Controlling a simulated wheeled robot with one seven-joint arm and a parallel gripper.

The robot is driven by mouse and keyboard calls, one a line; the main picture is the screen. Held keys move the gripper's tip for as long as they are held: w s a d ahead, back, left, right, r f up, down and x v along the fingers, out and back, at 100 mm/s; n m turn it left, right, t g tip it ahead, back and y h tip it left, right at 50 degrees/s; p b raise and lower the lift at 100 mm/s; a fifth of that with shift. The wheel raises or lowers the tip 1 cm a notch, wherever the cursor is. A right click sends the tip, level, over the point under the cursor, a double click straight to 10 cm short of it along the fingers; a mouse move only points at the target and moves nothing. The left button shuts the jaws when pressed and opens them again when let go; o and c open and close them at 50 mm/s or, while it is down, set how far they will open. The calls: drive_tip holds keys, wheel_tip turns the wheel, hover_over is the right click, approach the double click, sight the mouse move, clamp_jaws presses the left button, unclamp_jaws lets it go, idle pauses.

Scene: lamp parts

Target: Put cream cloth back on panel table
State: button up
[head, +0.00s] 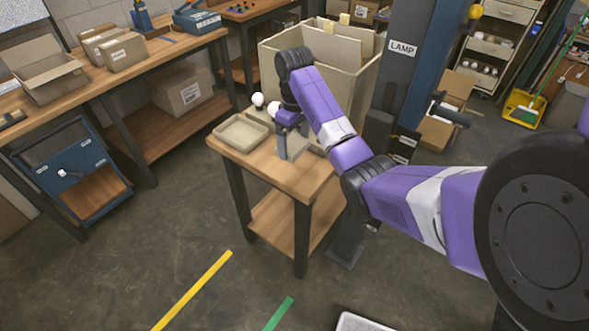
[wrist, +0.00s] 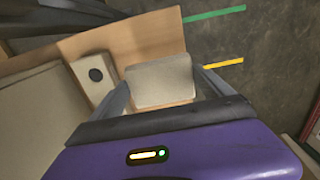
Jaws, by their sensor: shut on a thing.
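The cream cloth (wrist: 160,84) shows in the wrist view as a flat, pale block with rounded corners. My gripper (wrist: 163,88) is shut on it, with one grey finger at each side. In the head view my gripper (head: 290,150) points down over the small wooden table (head: 262,171), near its right part. The fingers and arm mostly hide the cloth there. The table top also shows under the cloth in the wrist view (wrist: 125,40). I cannot tell whether the cloth touches the table.
A shallow beige tray (head: 241,133) lies on the table's left part. White bulbs (head: 258,99) show near my wrist. A large open cardboard box (head: 318,50) stands behind, and a blue post marked LAMP (head: 404,60) at right. In the wrist view a beige block with a dark hole (wrist: 95,76) sits left of the cloth.

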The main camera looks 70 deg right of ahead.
sight(295, 172)
wheel_tip(295, 172, down, 10)
drive_tip(key=shift+r+p, duration=0.15)
drive_tip(key=shift+p, duration=0.3)
drive_tip(key=o, duration=0.9)
drive_tip(key=shift+r, duration=0.1)
wheel_tip(295, 172, up, 11)
drive_tip(key=shift+d+f+p, duration=0.1)
drive_tip(key=shift+f+p, duration=0.1)
drive_tip(key=shift+p, duration=0.3)
drive_tip(key=shift+r+p, duration=0.65)
drive_tip(key=shift+w, duration=0.1)
